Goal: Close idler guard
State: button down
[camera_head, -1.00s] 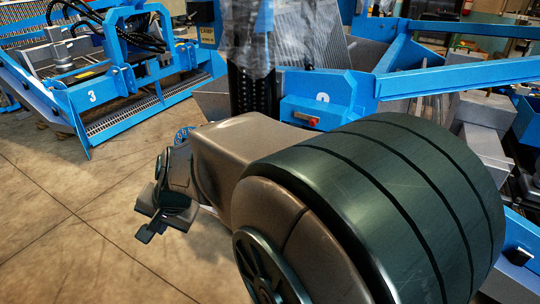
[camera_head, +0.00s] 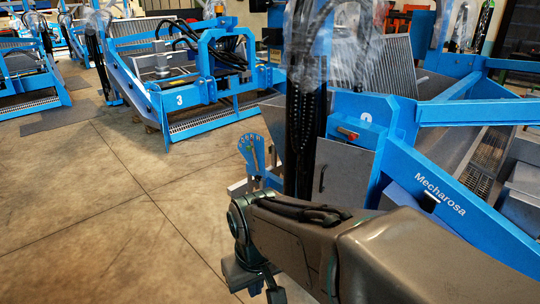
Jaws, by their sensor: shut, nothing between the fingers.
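A grey flat panel (camera_head: 341,172) with a dark upright handle (camera_head: 322,178) is on the near blue machine, below a box with a red switch. It looks like the idler guard, but I cannot be sure, nor tell how far it stands open. My arm crosses in front of its lower part and hides it. My gripper (camera_head: 262,288) is at the bottom edge, pointing down, left of the panel and apart from it. It is shut and empty, its tips partly cut off by the frame.
A blue dial plate (camera_head: 252,150) stands left of a dark column wrapped in clear plastic (camera_head: 308,50). A blue beam marked Mecharosa (camera_head: 440,195) runs to the lower right. Another blue machine marked 3 (camera_head: 200,95) stands behind. The concrete floor (camera_head: 110,220) at left is clear.

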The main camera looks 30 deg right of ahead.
aim_at(343, 171)
jog(key=z, duration=0.7)
jog(key=i, duration=1)
